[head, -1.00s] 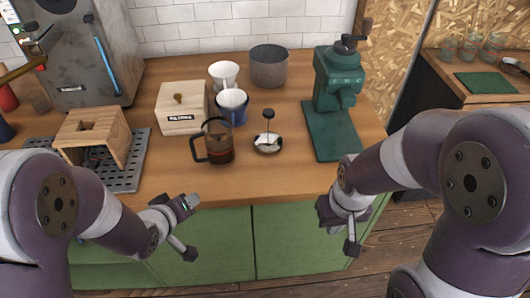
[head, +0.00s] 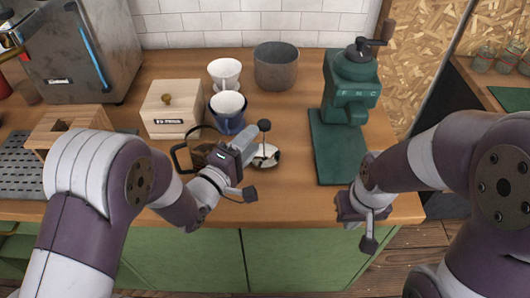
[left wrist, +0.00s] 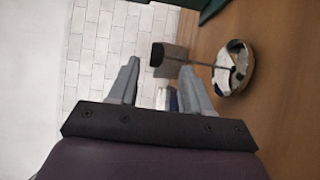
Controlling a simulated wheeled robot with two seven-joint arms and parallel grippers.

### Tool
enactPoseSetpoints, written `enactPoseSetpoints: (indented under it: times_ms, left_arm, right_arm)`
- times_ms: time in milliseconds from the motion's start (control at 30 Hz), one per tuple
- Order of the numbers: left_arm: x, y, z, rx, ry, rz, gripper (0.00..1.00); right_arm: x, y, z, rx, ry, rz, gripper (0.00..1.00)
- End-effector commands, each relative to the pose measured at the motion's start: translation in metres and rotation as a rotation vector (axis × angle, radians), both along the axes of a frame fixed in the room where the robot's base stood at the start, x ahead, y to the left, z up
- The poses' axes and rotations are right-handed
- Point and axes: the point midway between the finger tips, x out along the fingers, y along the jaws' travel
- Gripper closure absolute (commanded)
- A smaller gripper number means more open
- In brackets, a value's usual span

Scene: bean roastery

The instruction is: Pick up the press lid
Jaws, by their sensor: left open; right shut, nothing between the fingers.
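The press lid (head: 266,156) lies on the wooden counter, a round metal disc with a thin rod and a dark knob standing up from it. In the left wrist view the lid (left wrist: 238,70) is at the right, and its knob appears between my fingertips, with nothing gripped. My left gripper (head: 245,165) is open just left of the lid, partly covering it; it also shows in the left wrist view (left wrist: 159,66). The glass press (head: 182,156) with a dark handle stands behind my left gripper, partly hidden. My right gripper (head: 362,218) is shut and empty at the counter's front edge.
A blue cup (head: 227,122), a white cup (head: 224,70), a wooden box (head: 172,118) and a grey pot (head: 275,68) stand behind the lid. A green grinder (head: 350,95) stands to the right. Counter between lid and grinder is clear.

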Motion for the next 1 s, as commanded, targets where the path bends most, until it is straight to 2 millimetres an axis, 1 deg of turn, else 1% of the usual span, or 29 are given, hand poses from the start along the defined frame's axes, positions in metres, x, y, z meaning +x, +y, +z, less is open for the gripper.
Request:
enactPoseSetpoints:
  times_ms: [133, 233, 333, 433, 600, 667, 700, 733, 767, 1000]
  left_arm:
    - [0.015, -0.011, 0.004, 0.0, 0.0, -0.002, 0.51]
    - [0.031, -0.021, 0.008, 0.001, 0.0, -0.002, 0.51]
    - [0.044, -0.029, 0.007, 0.002, 0.001, -0.001, 0.51]
    - [0.049, -0.032, 0.007, 0.002, 0.001, -0.001, 0.51]
    - [0.049, -0.032, 0.007, 0.002, 0.001, 0.0, 0.51]
    - [0.049, -0.032, 0.006, 0.002, 0.001, 0.0, 0.71]
    - [0.049, -0.032, 0.006, 0.002, 0.001, 0.0, 0.84]
    - [0.049, -0.032, 0.006, 0.002, 0.001, 0.0, 0.94]
    - [0.049, -0.032, 0.006, 0.002, 0.001, 0.0, 1.0]
    - [0.049, -0.032, 0.007, 0.002, 0.0, 0.0, 1.0]
  right_arm:
    - [0.0, 0.0, 0.003, 0.0, 0.0, 0.0, 1.0]
    - [0.0, 0.0, 0.008, 0.0, 0.0, 0.0, 1.0]
    - [0.0, 0.0, 0.007, 0.0, 0.0, 0.0, 1.0]
    - [0.0, 0.0, 0.007, 0.0, 0.0, 0.0, 1.0]
    - [0.0, 0.0, 0.007, 0.0, 0.0, 0.0, 1.0]
    - [0.0, 0.0, 0.007, 0.0, 0.0, 0.0, 1.0]
    - [0.0, 0.0, 0.007, 0.0, 0.0, 0.0, 1.0]
    - [0.0, 0.0, 0.007, 0.0, 0.0, 0.0, 1.0]
    - [0.0, 0.0, 0.007, 0.0, 0.0, 0.0, 1.0]
    - [0.0, 0.0, 0.007, 0.0, 0.0, 0.0, 1.0]
